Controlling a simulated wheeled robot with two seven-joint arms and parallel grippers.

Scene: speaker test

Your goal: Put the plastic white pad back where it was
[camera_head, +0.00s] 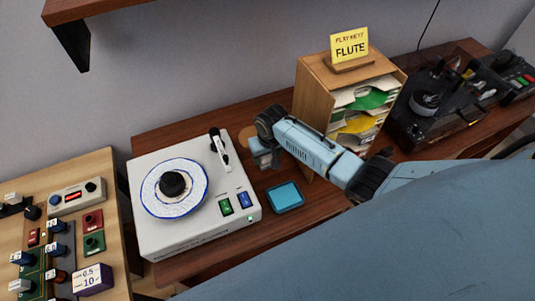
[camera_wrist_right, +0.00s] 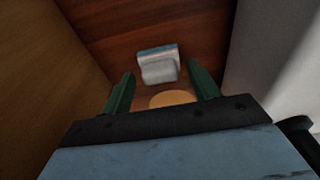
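In the right wrist view, a small whitish pad (camera_wrist_right: 159,69) shows ahead of and between my right fingertips, with a teal strip along its top edge. I see gaps between the pad and both green fingers, so my right gripper (camera_wrist_right: 162,88) is open. In the head view my right gripper (camera_head: 262,156) reaches down between the white turntable (camera_head: 180,236) and the wooden cabinet (camera_head: 312,92). A small pale-grey shape shows at its tip; I cannot tell whether it is the pad. A teal tray (camera_head: 285,196) lies nearer on the table. My left gripper is not in view.
A tan round disc (camera_head: 247,132) lies on the table (camera_head: 167,271) behind my gripper, and it also shows in the right wrist view (camera_wrist_right: 175,98). Black equipment (camera_head: 425,110) stands right of the cabinet. A panel with knobs and small boxes (camera_head: 92,280) is at left.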

